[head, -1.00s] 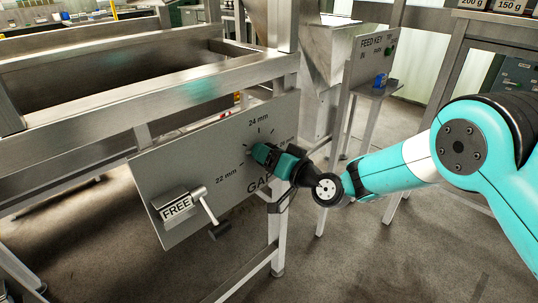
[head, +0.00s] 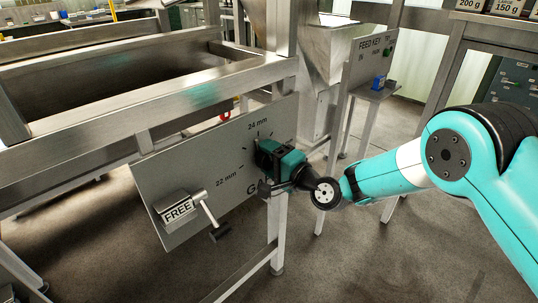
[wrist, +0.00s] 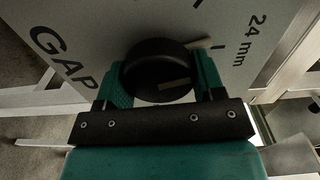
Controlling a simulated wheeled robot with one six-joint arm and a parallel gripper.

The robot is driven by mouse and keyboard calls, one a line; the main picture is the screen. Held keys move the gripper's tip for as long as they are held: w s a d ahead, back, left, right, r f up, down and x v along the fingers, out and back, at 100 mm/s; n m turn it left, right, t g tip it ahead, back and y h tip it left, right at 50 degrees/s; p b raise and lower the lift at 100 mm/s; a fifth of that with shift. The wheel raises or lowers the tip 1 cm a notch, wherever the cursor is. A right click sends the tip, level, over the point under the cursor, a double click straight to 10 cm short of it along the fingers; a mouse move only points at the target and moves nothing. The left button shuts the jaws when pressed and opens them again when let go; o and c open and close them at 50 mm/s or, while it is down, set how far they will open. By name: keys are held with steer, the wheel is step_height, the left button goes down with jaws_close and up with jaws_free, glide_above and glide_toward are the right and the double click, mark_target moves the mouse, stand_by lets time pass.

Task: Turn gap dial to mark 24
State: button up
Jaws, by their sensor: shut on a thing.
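The gap dial is a round black knob (wrist: 150,66) with a pale bar on its face and a pale pointer (wrist: 200,43) at its edge. In the wrist view the pointer points right and slightly up, towards the side with the 24 mm label (wrist: 257,32); exact alignment with a tick is unclear. My gripper (wrist: 160,85) is shut on the dial, one finger on each side. In the head view my gripper (head: 266,152) covers the dial on the grey panel (head: 150,172), below the 24 mm label (head: 258,125). The 22 mm label (head: 226,179) lies to the left.
A FREE sign (head: 178,211) and a lever (head: 208,209) with a black end sit at the panel's lower left. A frame leg (head: 279,240) stands beneath my gripper. A feed key panel (head: 366,62) with a blue item (head: 379,81) stands behind to the right.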

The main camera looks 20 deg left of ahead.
steer(key=shift+f+m+p, duration=0.1)
steer(key=shift+m+p, duration=0.2)
steer(key=shift+m, duration=0.9)
steer(key=o, duration=0.9)
steer(key=b+v, duration=1)
steer(key=v, duration=0.7)
steer(key=shift+d, duration=0.2)
